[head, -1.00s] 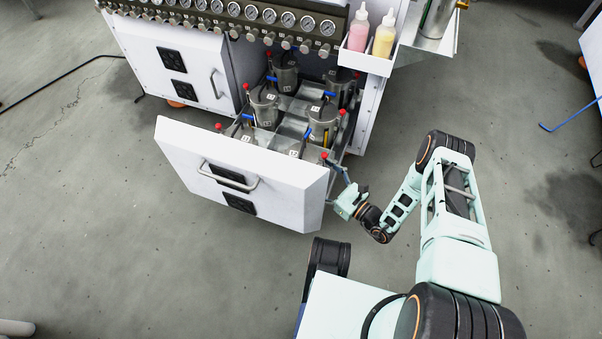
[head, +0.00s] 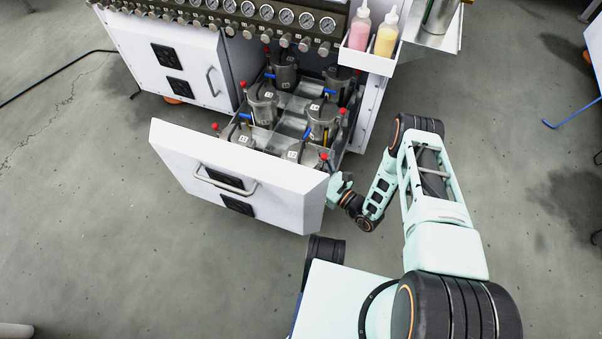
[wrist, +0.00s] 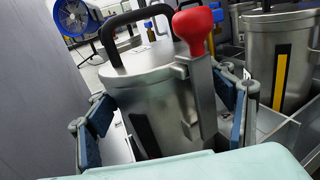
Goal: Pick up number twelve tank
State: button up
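The tank that appears to be number twelve (head: 293,154) is a grey metal pot in the front right of the open drawer, partly hidden by the drawer front. In the wrist view, a metal tank (wrist: 150,95) with a black handle and a red-knobbed lever (wrist: 197,30) fills the middle; no number is readable there. My gripper (head: 338,180) is at the drawer's right front corner. In the wrist view, my gripper (wrist: 166,98) is open, with one blue-padded finger on each side of the tank. Contact with the tank cannot be told.
The white drawer front (head: 235,185) stands close to my gripper. Other tanks (head: 262,105) sit in the drawer behind, and another tank (wrist: 281,60) with a yellow stripe is on the right in the wrist view. Pink and yellow bottles (head: 385,35) hang in a side tray above.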

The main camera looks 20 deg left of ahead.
jog(key=c, duration=1.8)
jog(key=shift+w+r, duration=0.1)
jog(key=shift+r, duration=0.1)
